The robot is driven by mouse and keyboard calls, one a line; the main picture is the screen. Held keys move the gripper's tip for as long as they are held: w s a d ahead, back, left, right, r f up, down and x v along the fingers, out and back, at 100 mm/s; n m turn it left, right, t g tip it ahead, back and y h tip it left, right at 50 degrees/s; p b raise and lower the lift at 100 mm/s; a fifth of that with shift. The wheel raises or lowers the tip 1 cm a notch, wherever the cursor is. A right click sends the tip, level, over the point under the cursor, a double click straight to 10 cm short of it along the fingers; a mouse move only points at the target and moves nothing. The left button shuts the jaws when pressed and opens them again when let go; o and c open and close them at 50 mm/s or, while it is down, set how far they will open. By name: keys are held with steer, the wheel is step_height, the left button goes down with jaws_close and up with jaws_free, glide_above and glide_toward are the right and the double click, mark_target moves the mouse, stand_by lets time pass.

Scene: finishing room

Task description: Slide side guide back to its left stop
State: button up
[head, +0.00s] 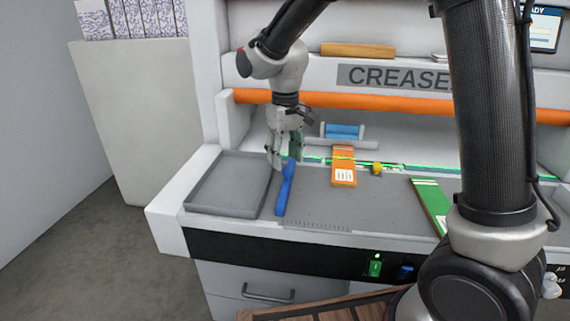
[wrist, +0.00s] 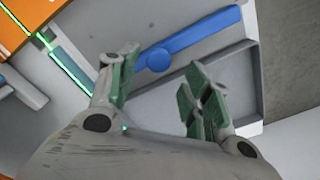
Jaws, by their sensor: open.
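The side guide is a blue bar (head: 285,192) lying front to back on the grey bed of the creaser, close to the right edge of the grey tray. In the wrist view the blue bar (wrist: 200,37) runs slanted, with a round blue knob (wrist: 157,59) on its side. My gripper (head: 282,163) is over the far end of the bar, pointing down. In the wrist view my gripper (wrist: 162,78) has its green-padded fingers apart, with the knob appearing between and beyond the tips. I cannot tell whether they touch it.
The grey tray (head: 222,211) fills the bed's left end. An orange packet (head: 343,170) lies right of the guide, and a green packet (head: 432,203) lies farther right. An orange roller bar (head: 330,102) and a lit green line cross behind.

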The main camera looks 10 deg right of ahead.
mark_target(285, 169)
step_height(285, 169, up, 9)
steer(key=shift+f, duration=0.1)
stand_by(0.3)
steer(key=s+d+r+m+t, duration=0.2)
steer(key=s+d+m+t, duration=0.2)
steer(key=s+d, duration=1.9)
steer(key=d+m, duration=0.1)
steer(key=d, duration=0.1)
steer(key=shift+d+r, duration=0.35)
steer(key=shift+d, duration=0.05)
